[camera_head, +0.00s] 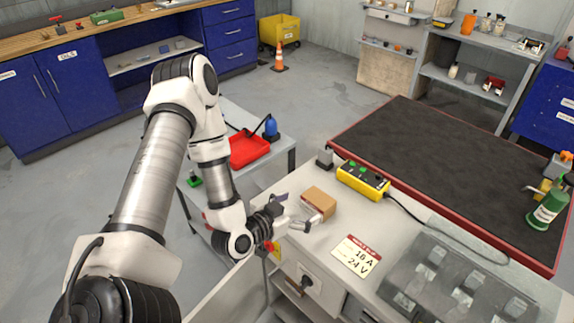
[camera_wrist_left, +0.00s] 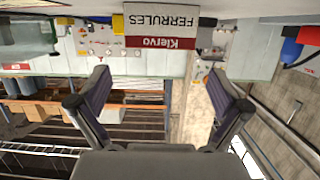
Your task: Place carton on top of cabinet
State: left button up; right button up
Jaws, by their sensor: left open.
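The carton (camera_head: 318,203) is a small brown box resting on the light top of the cabinet (camera_head: 288,186), near its left edge. In the left wrist view the carton (camera_wrist_left: 161,27) shows upside-down "Klervo FERRULES" lettering on a white and red face. My left gripper (camera_head: 299,209) is open and empty at the cabinet's edge, close in front of the carton. In the left wrist view the two fingers of my gripper (camera_wrist_left: 158,88) are spread, and the carton lies beyond their tips, clear of both. My right gripper is out of view.
A yellow control box (camera_head: 362,180) with a cable stands behind the carton, and a label card (camera_head: 356,256) lies in front of it. Clear covered bins (camera_head: 455,290) fill the right. A red tray (camera_head: 247,149) sits on a lower table. The dark red-edged table (camera_head: 440,170) is mostly clear.

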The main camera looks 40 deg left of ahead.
pick_arm(q)
jog(key=p+v, duration=0.2)
jog(key=v, duration=0.4)
jog(key=s+d+f+g+h, duration=0.1)
jog(key=s+d+f+g, duration=0.25)
jog(key=f, duration=0.25)
jog(key=s+d+f+g, duration=0.3)
jog(key=d+f+g, duration=0.1)
jog(key=f+g, duration=0.15)
jog(key=s+d+f+n+g+y, duration=0.1)
jog(key=s+f+g, duration=0.4)
jog(key=s, duration=0.5)
jog(key=shift+d+n+g+y, duration=0.3)
jog(key=shift+d+y, duration=0.2)
jog(key=shift+y, duration=0.1)
